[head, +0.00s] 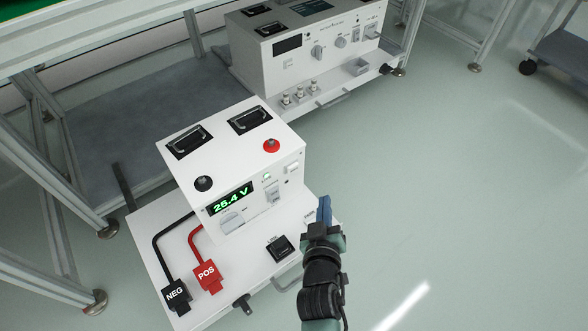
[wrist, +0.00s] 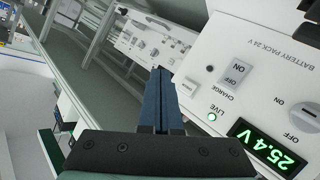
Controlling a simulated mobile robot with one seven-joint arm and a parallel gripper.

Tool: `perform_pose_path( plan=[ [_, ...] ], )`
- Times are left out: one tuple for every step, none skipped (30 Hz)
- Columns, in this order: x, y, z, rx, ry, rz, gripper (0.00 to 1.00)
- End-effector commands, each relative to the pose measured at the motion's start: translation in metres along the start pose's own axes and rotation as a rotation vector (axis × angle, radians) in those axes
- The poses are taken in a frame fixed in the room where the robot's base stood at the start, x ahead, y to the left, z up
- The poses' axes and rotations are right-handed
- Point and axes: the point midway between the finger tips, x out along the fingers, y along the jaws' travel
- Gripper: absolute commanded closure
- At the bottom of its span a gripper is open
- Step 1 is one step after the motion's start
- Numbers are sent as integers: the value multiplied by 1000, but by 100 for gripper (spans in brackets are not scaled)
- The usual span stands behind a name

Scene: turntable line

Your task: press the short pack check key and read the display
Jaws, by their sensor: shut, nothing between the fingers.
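A white battery pack unit (head: 225,160) stands on a white base. Its lit display (head: 231,198) reads 25.4 V in green, and shows upside down in the wrist view (wrist: 268,146). A small white key (head: 292,168) sits at the right end of the front panel; it appears beside my fingers in the wrist view (wrist: 188,88). Its label is not readable. A green LIVE light (wrist: 212,117) glows. My gripper (head: 324,205) is shut and empty, in front of the panel's right end. Contact between the fingertips and the key cannot be made out.
Black NEG (head: 176,293) and red POS (head: 207,276) plugs lie at the front left. A black socket block (head: 281,248) sits on the base near my gripper. A second white unit (head: 310,45) stands behind. The floor (head: 460,200) at right is clear.

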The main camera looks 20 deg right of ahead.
Motion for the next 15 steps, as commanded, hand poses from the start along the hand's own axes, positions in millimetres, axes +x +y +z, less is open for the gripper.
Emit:
perform_pose_path(
  plan=[
    [5,-5,-1,0,4,0,100],
    [8,-7,-2,0,5,-1,100],
    [12,-10,-5,0,5,0,100],
    [15,-12,-7,0,6,0,100],
    [18,-14,-9,1,5,0,100],
    [22,-17,-12,1,6,0,100],
    [26,-20,-14,0,6,0,100],
    [28,-22,-16,0,5,0,100],
    [32,-25,-20,-1,6,0,100],
    [35,-27,-22,0,5,-1,100],
    [38,-29,-24,0,6,0,100],
    [41,-31,-27,1,5,0,100],
    [43,-33,-28,1,4,-1,100],
    [46,-34,-30,1,4,-1,100],
    [48,-36,-33,0,4,-1,100]
  ],
)
